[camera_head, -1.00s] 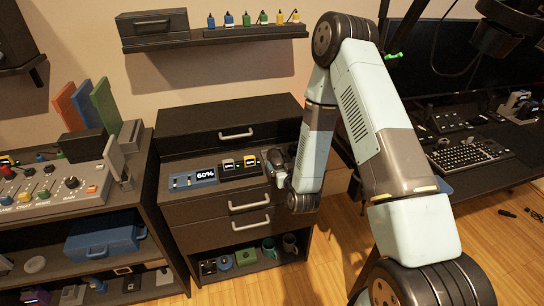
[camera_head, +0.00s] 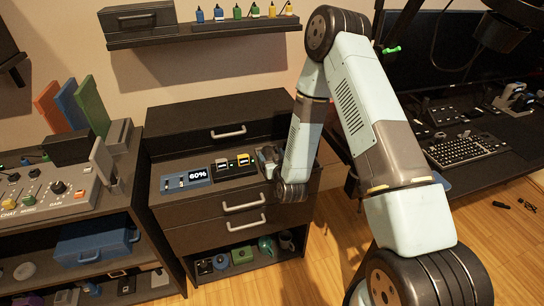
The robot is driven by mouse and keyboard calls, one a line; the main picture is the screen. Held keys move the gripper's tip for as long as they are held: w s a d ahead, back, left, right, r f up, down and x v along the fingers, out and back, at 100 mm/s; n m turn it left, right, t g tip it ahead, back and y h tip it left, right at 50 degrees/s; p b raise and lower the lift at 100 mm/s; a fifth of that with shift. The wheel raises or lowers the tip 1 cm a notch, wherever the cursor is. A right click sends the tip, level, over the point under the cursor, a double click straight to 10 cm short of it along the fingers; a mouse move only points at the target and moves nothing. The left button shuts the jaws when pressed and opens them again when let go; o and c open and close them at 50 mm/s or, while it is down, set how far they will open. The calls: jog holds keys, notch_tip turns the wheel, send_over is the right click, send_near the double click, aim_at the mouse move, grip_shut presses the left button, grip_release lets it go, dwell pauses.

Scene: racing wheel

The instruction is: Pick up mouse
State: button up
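I cannot make out a mouse for certain in this view. My gripper (camera_head: 267,159) is at the end of my arm, over the right part of the dark drawer cabinet's lower top (camera_head: 170,206), beside a small device with a yellow block (camera_head: 243,160). My arm partly hides it, and its fingers are too small to tell whether they are open or shut or hold anything. The dark desk (camera_head: 500,168) at the right bears a black keyboard (camera_head: 461,150) and several small devices too small to name.
A blue device with a 60% display (camera_head: 187,178) lies on the cabinet. A grey control console (camera_head: 45,197) stands on the left shelf unit. A wall shelf (camera_head: 240,26) holds small coloured bottles. The wooden floor (camera_head: 325,250) shows between cabinet and desk, largely clear.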

jog(key=c, duration=0.7)
